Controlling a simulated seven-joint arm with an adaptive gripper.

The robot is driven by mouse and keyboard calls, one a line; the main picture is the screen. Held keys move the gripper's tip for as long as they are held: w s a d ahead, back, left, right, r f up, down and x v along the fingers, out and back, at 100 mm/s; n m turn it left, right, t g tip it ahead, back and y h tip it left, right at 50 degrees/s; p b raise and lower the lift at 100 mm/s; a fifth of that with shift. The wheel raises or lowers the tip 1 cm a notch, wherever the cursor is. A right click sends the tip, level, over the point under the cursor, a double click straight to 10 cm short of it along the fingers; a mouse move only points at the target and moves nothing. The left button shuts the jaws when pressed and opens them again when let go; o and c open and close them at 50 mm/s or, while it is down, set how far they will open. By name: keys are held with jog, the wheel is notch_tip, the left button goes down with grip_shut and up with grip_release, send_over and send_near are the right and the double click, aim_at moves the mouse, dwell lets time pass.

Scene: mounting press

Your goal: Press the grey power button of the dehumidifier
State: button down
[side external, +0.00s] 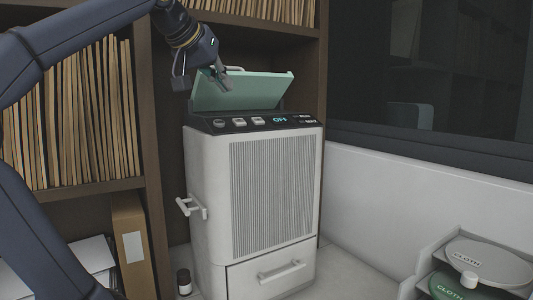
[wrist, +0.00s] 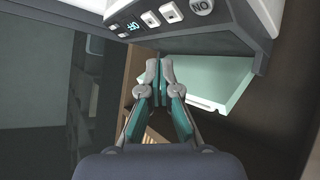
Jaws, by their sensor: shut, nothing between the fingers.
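The dehumidifier (side external: 255,200) is a white upright cabinet with a ribbed front. On its dark top control panel (side external: 268,128) sit a round grey button (side external: 219,124) at the left, two light square buttons (side external: 248,122) and a lit display (side external: 280,120). In the wrist view, upside down, the round button (wrist: 202,6) carries the letters ON and is cut by the top edge. My gripper (side external: 226,80) is shut and empty, above the panel and in front of the raised green lid. Its fingertips (wrist: 159,70) look apart from the buttons.
The green lid (side external: 240,92) stands tilted open behind the panel. Shelves of files (side external: 75,120) lie left and behind. A white handle (side external: 190,206) juts from the cabinet's left side. A tray with cloth-labelled lids (side external: 488,262) is at lower right.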

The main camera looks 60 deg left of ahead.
jog(key=shift+a+f, duration=0.45)
jog(key=shift+f, duration=0.45)
jog(key=shift+a+f, duration=0.4)
jog(key=shift+f, duration=0.55)
jog(key=shift+a+f, duration=0.45)
jog(key=shift+f, duration=0.45)
jog(key=shift+a+f, duration=0.1)
jog(key=shift+f, duration=0.05)
jog(key=shift+a+f, duration=0.1)
jog(key=shift+f, duration=0.15)
jog(key=shift+a+f, duration=0.15)
jog(key=shift+f, duration=0.25)
jog(key=shift+r, duration=0.15)
jog(key=shift+d+r, duration=0.3)
jog(key=shift+r, duration=0.3)
jog(key=shift+d+r, duration=0.35)
jog(key=shift+r, duration=0.4)
jog(key=shift+d+r, duration=0.4)
jog(key=shift+r, duration=0.4)
jog(key=shift+d+r, duration=0.35)
jog(key=shift+r, duration=0.4)
